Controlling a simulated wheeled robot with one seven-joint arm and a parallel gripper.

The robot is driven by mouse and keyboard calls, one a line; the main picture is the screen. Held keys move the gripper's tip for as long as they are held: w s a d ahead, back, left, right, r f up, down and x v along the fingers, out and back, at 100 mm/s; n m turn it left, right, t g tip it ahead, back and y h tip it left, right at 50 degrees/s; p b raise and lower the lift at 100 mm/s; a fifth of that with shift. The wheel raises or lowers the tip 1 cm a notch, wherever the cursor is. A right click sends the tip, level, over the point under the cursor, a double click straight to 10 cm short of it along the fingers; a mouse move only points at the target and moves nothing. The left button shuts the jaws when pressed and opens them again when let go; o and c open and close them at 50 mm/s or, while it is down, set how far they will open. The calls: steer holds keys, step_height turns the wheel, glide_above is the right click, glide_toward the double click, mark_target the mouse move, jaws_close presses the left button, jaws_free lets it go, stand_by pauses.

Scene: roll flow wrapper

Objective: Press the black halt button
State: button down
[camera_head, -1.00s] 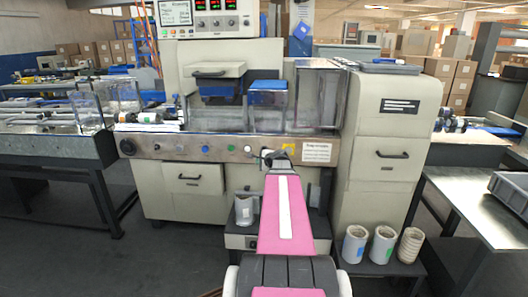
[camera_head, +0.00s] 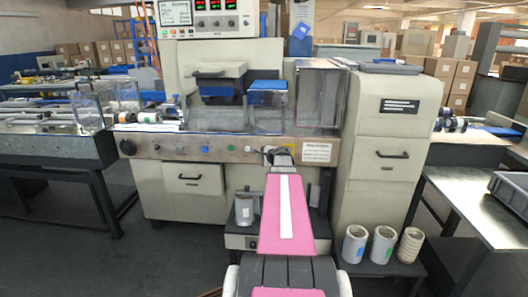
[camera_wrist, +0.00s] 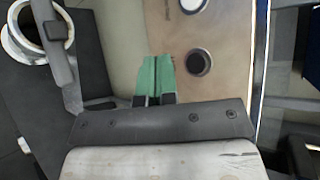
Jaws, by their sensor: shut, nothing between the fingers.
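The black button (camera_wrist: 198,62), round with a pale ring, sits on the tan metal panel in the wrist view. In the head view a small dark button (camera_head: 248,149) shows on the machine's front strip, just left of my gripper (camera_head: 268,152). My gripper's green fingertips (camera_wrist: 155,76) are shut together with nothing between them. In the wrist view they lie left of the black button, near the panel's edge, with a visible gap to the button. I cannot tell whether they touch the panel. In the head view my wrist mostly hides the fingers.
A white label (camera_head: 317,152) is right of my wrist. Clear guards (camera_head: 318,95) rise above the strip. White rolls (camera_head: 355,244) stand low at right.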

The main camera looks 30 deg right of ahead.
steer(key=shift+w+d, duration=0.75)
steer(key=shift+w, duration=0.35)
steer(key=shift+w+d, duration=0.75)
steer(key=shift+w, duration=0.35)
steer(key=shift+w, duration=0.1)
steer(key=shift+w+d, duration=0.25)
stand_by(0.4)
steer(key=shift+w+d, duration=0.25)
steer(key=shift+w, duration=0.1)
stand_by(0.7)
steer(key=shift+s+a, duration=0.1)
stand_by(0.3)
steer(key=shift+s+a, duration=0.4)
steer(key=shift+s, duration=0.2)
steer(key=s+a, duration=0.1)
steer(key=s, duration=0.1)
steer(key=s+a, duration=0.1)
steer(key=s, duration=0.1)
steer(key=shift+a, duration=0.4)
